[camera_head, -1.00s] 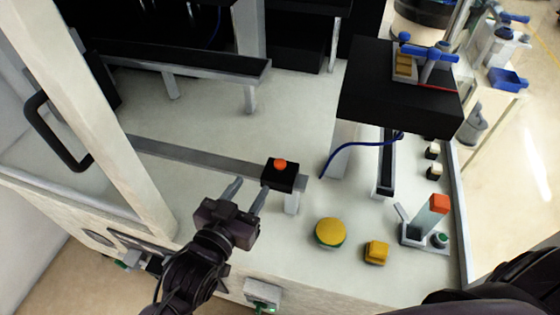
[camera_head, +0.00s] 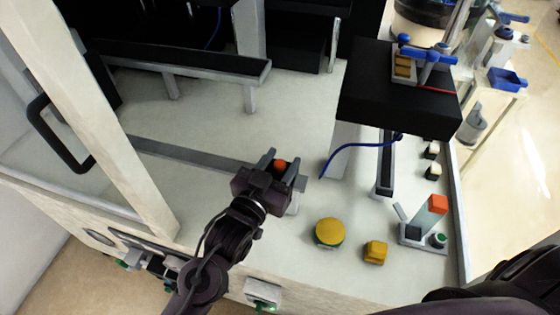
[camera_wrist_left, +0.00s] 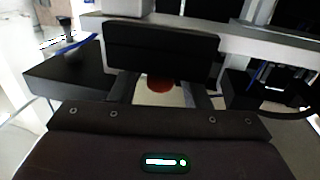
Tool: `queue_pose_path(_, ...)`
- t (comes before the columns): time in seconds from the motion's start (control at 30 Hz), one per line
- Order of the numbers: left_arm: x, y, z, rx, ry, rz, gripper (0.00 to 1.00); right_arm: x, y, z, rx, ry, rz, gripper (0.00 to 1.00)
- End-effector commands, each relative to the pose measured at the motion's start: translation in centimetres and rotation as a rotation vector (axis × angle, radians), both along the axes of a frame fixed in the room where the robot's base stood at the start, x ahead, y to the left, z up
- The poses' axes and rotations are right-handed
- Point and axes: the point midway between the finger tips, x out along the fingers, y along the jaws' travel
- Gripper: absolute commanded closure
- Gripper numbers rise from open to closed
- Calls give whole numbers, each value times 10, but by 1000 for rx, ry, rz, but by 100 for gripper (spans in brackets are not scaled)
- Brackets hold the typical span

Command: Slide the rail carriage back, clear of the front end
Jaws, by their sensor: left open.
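The rail carriage, a black block with an orange-red knob (camera_head: 280,164), sits at the right-hand end of the grey rail (camera_head: 190,152). My left gripper (camera_head: 281,161) is open over the carriage, with a finger on each side of the knob. Its body hides most of the black block in the head view. In the left wrist view the red knob (camera_wrist_left: 160,85) shows between the two fingers. I cannot tell whether the fingers touch the carriage. My right gripper is out of view.
A black raised platform (camera_head: 400,110) with a blue cable stands to the right of the rail end. A yellow round button (camera_head: 329,232), a yellow block (camera_head: 375,252) and an orange-topped post (camera_head: 438,204) stand nearby. A pale frame post (camera_head: 110,130) rises at the left.

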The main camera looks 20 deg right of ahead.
Motion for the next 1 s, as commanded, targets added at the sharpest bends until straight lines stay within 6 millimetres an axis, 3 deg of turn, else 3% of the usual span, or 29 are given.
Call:
queue_pose_path(0.07, 0, 0, 0, 0, 0, 0, 57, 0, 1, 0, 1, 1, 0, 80)
queue_pose_path(0.4, 0, 0, 0, 0, 0, 0, 100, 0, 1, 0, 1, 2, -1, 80)
queue_pose_path(0.67, 3, 4, 0, 2, -1, 2, 100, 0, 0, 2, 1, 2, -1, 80)
queue_pose_path(0.77, 13, 19, 2, 4, -3, 4, 100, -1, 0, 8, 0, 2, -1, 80)
queue_pose_path(1.0, 51, 75, 2, 6, -2, 5, 100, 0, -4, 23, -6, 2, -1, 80)
